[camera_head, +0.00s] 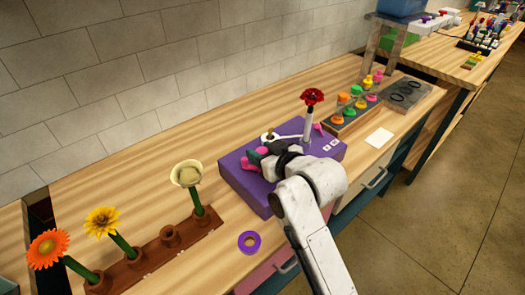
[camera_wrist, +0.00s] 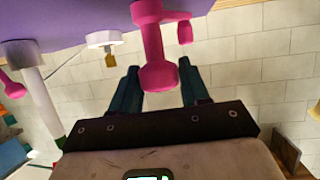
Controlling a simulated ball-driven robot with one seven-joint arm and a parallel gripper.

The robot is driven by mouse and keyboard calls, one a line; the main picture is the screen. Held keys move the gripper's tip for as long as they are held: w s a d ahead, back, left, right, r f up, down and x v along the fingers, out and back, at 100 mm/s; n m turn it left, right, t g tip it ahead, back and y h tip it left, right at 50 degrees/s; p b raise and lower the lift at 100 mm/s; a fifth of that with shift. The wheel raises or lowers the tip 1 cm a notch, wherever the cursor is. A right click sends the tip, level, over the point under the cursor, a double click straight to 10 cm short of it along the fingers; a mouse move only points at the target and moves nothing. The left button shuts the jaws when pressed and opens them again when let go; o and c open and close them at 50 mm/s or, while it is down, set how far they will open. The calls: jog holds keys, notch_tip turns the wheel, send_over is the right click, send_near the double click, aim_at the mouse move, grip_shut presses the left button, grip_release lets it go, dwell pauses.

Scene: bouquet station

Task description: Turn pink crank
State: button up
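The pink crank (camera_wrist: 153,42) is mounted on the purple box (camera_head: 236,172) and shows large in the wrist view. Its knobbed handle reaches between the two dark fingers of my gripper (camera_wrist: 158,78), with visible gaps on both sides. My gripper is open, and I see no finger touching the crank. In the head view the pink crank (camera_head: 250,164) shows at the box's left part, beside my gripper (camera_head: 267,158), and my arm and wrist partly hide that area.
On the box stand a red flower (camera_head: 312,97) in a white tube and another pink knob (camera_head: 318,128). A purple ring (camera_head: 249,242) and a brown rack (camera_head: 160,250) with flowers are to the left. Coloured pegs (camera_head: 356,90) stand to the right. The tiled wall is behind.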

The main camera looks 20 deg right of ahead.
jog(key=o, duration=0.3)
jog(key=b+v, duration=0.1)
jog(key=v, duration=0.9)
jog(key=shift+s+r, duration=0.2)
jog(key=shift+s, duration=0.15)
